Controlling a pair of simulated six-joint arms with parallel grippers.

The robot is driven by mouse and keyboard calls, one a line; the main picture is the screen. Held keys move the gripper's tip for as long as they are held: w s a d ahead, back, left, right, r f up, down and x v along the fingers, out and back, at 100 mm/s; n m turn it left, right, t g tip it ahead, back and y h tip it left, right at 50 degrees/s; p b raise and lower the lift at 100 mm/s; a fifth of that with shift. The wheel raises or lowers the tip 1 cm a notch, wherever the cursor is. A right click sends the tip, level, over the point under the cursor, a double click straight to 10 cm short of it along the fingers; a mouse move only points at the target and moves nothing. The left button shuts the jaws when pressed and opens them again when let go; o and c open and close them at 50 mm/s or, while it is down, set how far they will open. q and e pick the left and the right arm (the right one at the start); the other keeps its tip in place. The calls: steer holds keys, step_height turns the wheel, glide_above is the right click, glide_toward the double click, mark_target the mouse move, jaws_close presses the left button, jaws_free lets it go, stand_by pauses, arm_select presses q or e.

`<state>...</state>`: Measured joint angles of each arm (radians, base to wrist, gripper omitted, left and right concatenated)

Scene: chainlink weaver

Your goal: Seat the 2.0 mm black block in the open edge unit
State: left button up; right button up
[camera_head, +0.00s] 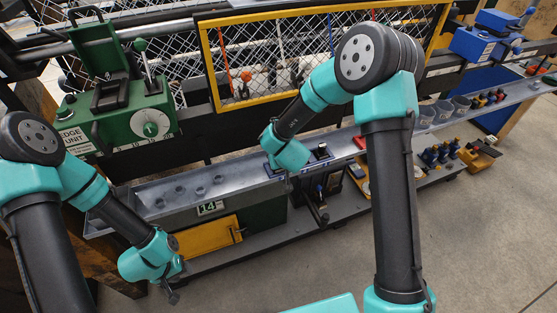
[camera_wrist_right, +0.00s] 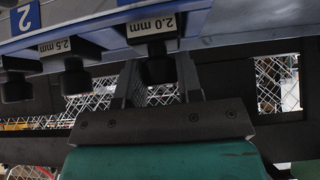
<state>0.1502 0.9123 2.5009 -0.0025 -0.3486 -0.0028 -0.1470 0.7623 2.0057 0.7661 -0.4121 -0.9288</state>
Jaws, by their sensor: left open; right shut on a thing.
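The green edge unit (camera_head: 130,120) stands at the upper left in the head view, with its lid (camera_head: 97,48) raised over a dark seat (camera_head: 110,93). The black block marked 2.0 mm (camera_wrist_right: 152,27) is in the right wrist view, in a blue-edged rack. My right gripper (camera_wrist_right: 160,75) is shut on the dark knob of this block, one finger on each side. In the head view my right wrist hides its jaws and most of the block. My left gripper (camera_head: 173,296) is open and empty, low at the left, in front of the bench and away from the unit.
A black block marked 2.5 mm (camera_wrist_right: 70,55) stands beside the held one, with another at the edge of view. A grey tray (camera_head: 235,185) with several small parts lies before the edge unit. A yellow-framed mesh guard (camera_head: 215,75) rises behind. Open floor (camera_head: 480,230) lies right.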

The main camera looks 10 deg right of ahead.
steer(key=shift+r, duration=2.65)
steer(key=s+d+r+m+h, duration=0.2)
steer(key=d+r+m+h, duration=0.1)
steer(key=r, duration=0.3)
steer(key=shift+d+m, duration=0.85)
steer(key=shift+m, duration=0.05)
steer(key=shift+w, duration=0.1)
